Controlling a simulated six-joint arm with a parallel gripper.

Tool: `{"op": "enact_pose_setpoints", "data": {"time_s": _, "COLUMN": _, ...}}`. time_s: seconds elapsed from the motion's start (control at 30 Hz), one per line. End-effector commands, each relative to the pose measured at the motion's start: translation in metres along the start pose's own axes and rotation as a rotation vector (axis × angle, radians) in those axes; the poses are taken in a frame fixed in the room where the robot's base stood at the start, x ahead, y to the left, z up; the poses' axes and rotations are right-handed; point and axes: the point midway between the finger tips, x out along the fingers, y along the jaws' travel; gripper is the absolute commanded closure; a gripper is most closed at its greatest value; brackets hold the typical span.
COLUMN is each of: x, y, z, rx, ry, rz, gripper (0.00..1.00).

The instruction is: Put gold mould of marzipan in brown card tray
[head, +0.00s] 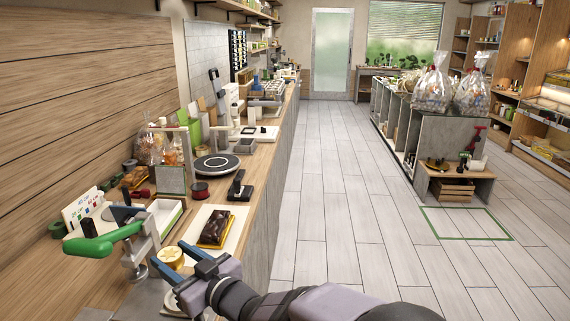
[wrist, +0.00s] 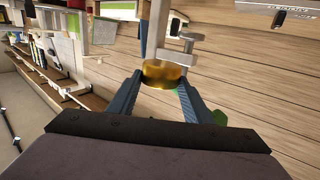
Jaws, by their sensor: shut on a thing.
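The gold mould of marzipan (wrist: 163,74) is between the fingertips of my gripper (wrist: 160,88) in the wrist view. It is a short round gold cup. In the head view the mould (head: 170,256) shows a pale yellow top between the blue fingers of my gripper (head: 178,260), which is shut on it. A dark brown rectangular thing with gold-yellow edges (head: 215,228), seemingly the brown card tray, lies on a pale sheet on the counter, beyond and right of my gripper. Its inside is too small to make out clearly. The tray cannot be made out in the wrist view.
A metal stand with a green handle (head: 95,248) rises close left of my gripper. A white open box (head: 165,213), a red-lidded jar (head: 200,190), a black stapler-like tool (head: 238,187) and a dark turntable (head: 216,164) stand farther along the counter.

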Motion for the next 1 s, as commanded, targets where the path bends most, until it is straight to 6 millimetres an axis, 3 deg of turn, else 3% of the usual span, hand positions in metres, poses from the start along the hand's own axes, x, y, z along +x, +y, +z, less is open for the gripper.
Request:
{"op": "enact_pose_setpoints", "data": {"time_s": 0.2, "x": -0.015, "y": -0.003, "z": -0.055, "rx": -0.003, "ry": 0.01, "rz": 0.006, "gripper": 0.82}}
{"op": "enact_pose_setpoints", "data": {"time_s": 0.4, "x": -0.049, "y": 0.004, "z": -0.079, "rx": 0.002, "ry": 0.004, "rz": 0.065, "gripper": 0.82}}
{"op": "enact_pose_setpoints", "data": {"time_s": 0.57, "x": -0.078, "y": 0.025, "z": -0.056, "rx": 0.012, "ry": -0.004, "rz": 0.163, "gripper": 0.82}}
{"op": "enact_pose_setpoints", "data": {"time_s": 1.0, "x": -0.166, "y": 0.136, "z": 0.052, "rx": 0.03, "ry": -0.013, "rz": 0.525, "gripper": 0.82}}
